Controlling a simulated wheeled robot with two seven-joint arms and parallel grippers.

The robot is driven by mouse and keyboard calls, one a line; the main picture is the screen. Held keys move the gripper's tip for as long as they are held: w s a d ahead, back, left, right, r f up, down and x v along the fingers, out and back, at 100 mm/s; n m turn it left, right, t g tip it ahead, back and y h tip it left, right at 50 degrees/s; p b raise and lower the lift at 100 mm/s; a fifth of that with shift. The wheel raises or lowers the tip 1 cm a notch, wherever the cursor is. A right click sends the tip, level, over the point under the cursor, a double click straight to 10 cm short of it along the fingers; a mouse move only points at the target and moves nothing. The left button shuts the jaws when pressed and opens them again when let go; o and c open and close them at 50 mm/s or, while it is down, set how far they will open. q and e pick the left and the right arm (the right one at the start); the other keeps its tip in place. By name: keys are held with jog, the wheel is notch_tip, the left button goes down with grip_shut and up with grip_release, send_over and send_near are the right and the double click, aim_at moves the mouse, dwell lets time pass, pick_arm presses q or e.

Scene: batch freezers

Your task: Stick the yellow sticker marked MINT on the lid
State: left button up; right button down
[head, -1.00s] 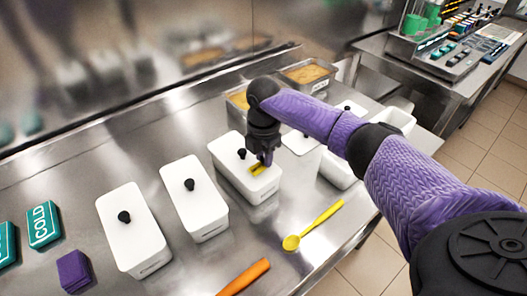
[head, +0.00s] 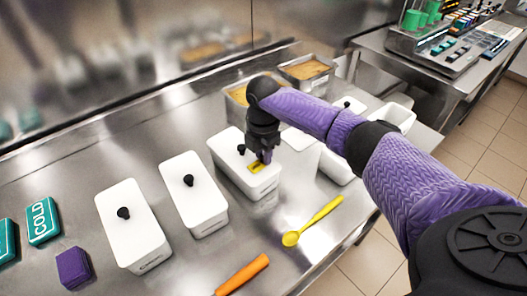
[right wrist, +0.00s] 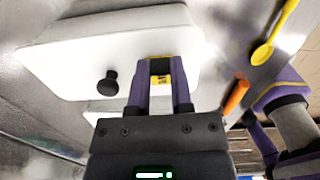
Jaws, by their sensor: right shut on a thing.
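The yellow sticker (head: 256,168) lies at the lid of a white tub (head: 232,153) with a black knob. In the right wrist view the sticker (right wrist: 161,80) has dark marks too small to read and sits between my fingertips. My right gripper (head: 264,159) is shut on the sticker, pointing down at the lid's near half, in front of the knob. The right wrist view also shows the gripper (right wrist: 160,85) over the white lid (right wrist: 110,50) near its edge. I cannot tell whether the sticker is pressed flat. My left gripper is not in view.
Two more white lidded tubs (head: 193,193) (head: 133,226) stand to the left. A yellow spoon (head: 313,221) and an orange-handled tool (head: 243,275) lie in front. Teal COLD blocks (head: 42,221) and a purple block (head: 73,267) are at far left. More tubs stand right, partly behind my arm.

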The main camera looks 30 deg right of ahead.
jog(key=shift+f, duration=0.1)
dwell(0.3)
grip_release()
dwell(0.4)
notch_tip(320, 180, up, 3)
jog(key=p, duration=0.3)
jog(key=shift+r, duration=0.2)
notch_tip(320, 180, up, 4)
jog(key=p, duration=0.4)
jog(key=shift+f, duration=0.2)
jog(key=shift+s, duration=0.1)
